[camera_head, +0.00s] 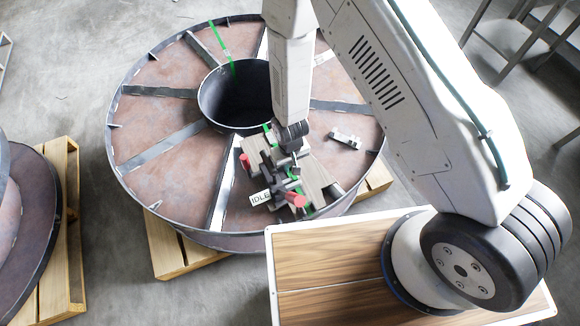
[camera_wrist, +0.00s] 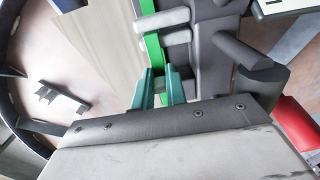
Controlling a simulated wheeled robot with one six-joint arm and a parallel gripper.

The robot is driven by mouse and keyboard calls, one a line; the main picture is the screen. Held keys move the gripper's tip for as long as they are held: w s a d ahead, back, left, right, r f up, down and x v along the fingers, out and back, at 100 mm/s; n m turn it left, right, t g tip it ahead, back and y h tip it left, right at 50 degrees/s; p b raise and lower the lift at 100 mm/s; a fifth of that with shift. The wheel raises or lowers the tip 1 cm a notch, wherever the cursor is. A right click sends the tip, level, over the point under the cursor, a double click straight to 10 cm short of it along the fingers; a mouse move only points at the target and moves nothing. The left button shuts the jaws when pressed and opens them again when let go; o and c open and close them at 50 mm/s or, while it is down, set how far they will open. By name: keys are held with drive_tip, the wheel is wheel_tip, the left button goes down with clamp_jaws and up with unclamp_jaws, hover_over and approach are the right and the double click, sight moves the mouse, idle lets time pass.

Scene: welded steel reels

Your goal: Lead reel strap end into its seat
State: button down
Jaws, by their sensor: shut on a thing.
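A large steel reel (camera_head: 160,148) lies flat with a hollow central hub. A green strap (camera_head: 220,45) crosses its far side to the hub and shows again at the device on the near side. That strapping device (camera_head: 262,160) has grey blocks, red-ended handles and an IDLE label. My gripper (camera_head: 296,160) is down at the device, its fingertips hard to make out there. In the wrist view, my gripper's teal fingers (camera_wrist: 159,73) are shut on the green strap (camera_wrist: 152,48), which runs up beside grey blocks (camera_wrist: 165,22). The strap's end and seat cannot be made out.
A small grey metal piece (camera_head: 345,139) lies on the reel right of the device and also shows in the wrist view (camera_wrist: 62,97). Wooden pallets (camera_head: 180,255) support the reel. Another reel (camera_head: 35,210) stands at the left edge. Floor is clear between them.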

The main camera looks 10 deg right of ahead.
wheel_tip(320, 180, up, 10)
drive_tip(key=shift+r, duration=0.1)
idle(0.6)
drive_tip(key=w+d+n, duration=0.4)
drive_tip(key=w+d, duration=0.4)
drive_tip(key=d, duration=0.4)
drive_tip(key=w+d+n, duration=0.3)
drive_tip(key=w+d, duration=0.5)
drive_tip(key=d, duration=0.3)
drive_tip(key=shift+s+d+f, duration=0.1)
drive_tip(key=shift+s+f, duration=0.05)
drive_tip(key=shift+f, duration=1.3)
drive_tip(key=shift+s+f, duration=0.1)
drive_tip(key=shift+f, duration=1.3)
drive_tip(key=shift+f, duration=0.25)
drive_tip(key=shift+f, duration=0.5)
drive_tip(key=shift+f, duration=0.1)
drive_tip(key=shift+f, duration=0.65)
